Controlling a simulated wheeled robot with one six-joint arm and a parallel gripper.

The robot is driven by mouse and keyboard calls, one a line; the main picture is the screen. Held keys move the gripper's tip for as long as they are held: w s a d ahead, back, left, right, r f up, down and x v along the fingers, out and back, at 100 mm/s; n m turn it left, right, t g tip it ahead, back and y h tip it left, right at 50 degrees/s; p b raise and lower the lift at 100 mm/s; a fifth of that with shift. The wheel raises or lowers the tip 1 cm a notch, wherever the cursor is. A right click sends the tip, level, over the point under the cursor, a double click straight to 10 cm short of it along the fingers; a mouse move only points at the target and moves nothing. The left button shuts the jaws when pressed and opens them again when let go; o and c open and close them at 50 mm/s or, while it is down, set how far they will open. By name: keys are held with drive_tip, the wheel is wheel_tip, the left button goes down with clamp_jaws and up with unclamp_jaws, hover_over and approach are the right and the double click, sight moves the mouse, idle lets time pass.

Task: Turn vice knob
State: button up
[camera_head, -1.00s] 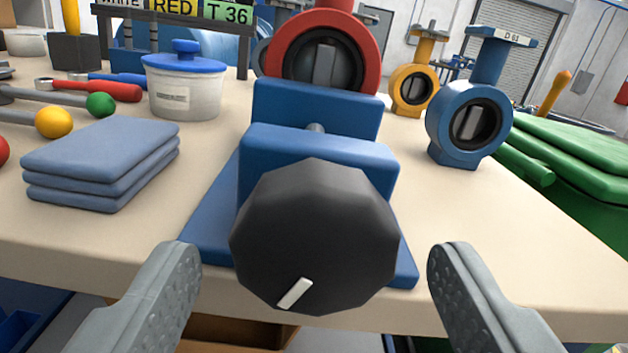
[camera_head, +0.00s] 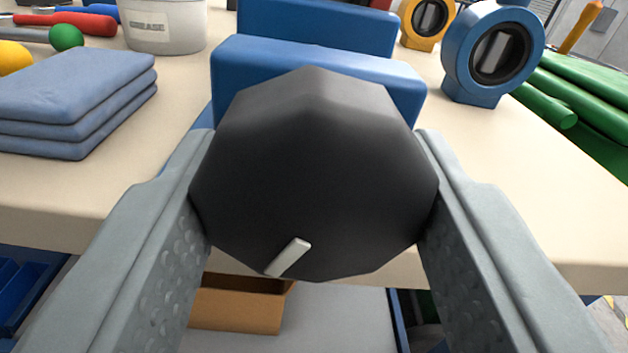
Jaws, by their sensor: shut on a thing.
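The vice knob (camera_head: 314,170) is a large black faceted knob in the middle of the view. A short white mark (camera_head: 289,257) shows near its lower edge, left of centre and tilted. Behind the knob is the blue vice (camera_head: 300,60) on the workbench (camera_head: 520,190). My gripper (camera_head: 314,195) is shut on the knob, with one grey finger against its left side and the other against its right side. The knob hides most of the vice's lower part.
Folded blue cloths (camera_head: 75,100) lie to the left, with a grease tub (camera_head: 165,25) behind them. A blue butterfly valve (camera_head: 493,52) stands at the right, near green tubes and fabric (camera_head: 585,100). A cardboard box (camera_head: 238,307) is below the bench edge.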

drive_tip(key=shift+m, duration=0.4)
drive_tip(key=o, duration=1)
drive_tip(key=s, duration=1.7)
drive_tip(key=shift+s+d, duration=0.25)
drive_tip(key=shift+d, duration=0.05)
